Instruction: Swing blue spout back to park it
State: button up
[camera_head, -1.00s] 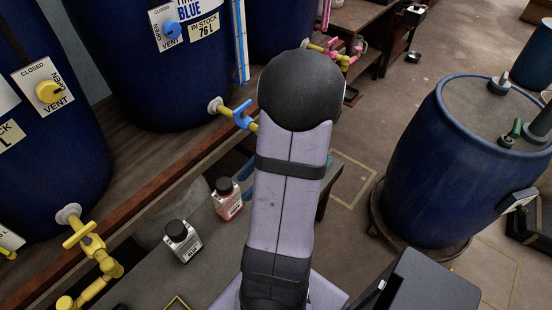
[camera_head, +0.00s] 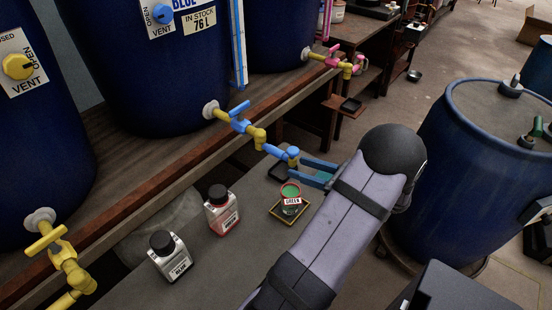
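The blue spout (camera_head: 277,150) hangs off the yellow elbow of the blue vat's tap and points right and toward the near side, out over the grey bench. The tap has a blue handle (camera_head: 239,116). The blue vat (camera_head: 140,75) stands on the wooden shelf at upper left. My gripper (camera_head: 300,168) has blue fingers, spread apart, just right of the spout's end. Its fingertips appear close to the spout, but I cannot tell whether they touch it.
A jar labelled GREEN (camera_head: 291,198) stands on a small yellow-edged tray (camera_head: 275,210) near the spout's end. A red-labelled bottle (camera_head: 221,211) and a BLUE bottle (camera_head: 169,255) stand left of it. A blue drum (camera_head: 455,180) stands at right. A pink-handled tap (camera_head: 333,58) is behind.

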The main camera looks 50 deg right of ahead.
aim_at(276, 153)
jog(key=shift+w+d+n+t+h+b, duration=0.1)
jog(key=shift+w+n+t+b, duration=0.3)
jog(key=shift+w, duration=1.35)
jog(key=shift+w+d+n+t+h+b, duration=0.1)
jog(key=shift+w+n+t+b, duration=0.25)
jog(key=shift+w, duration=1.35)
jog(key=shift+w+d+n+t+h+b, duration=0.2)
jog(key=shift+w+t, duration=0.35)
jog(key=shift+w, duration=1.2)
jog(key=shift+a, duration=0.15)
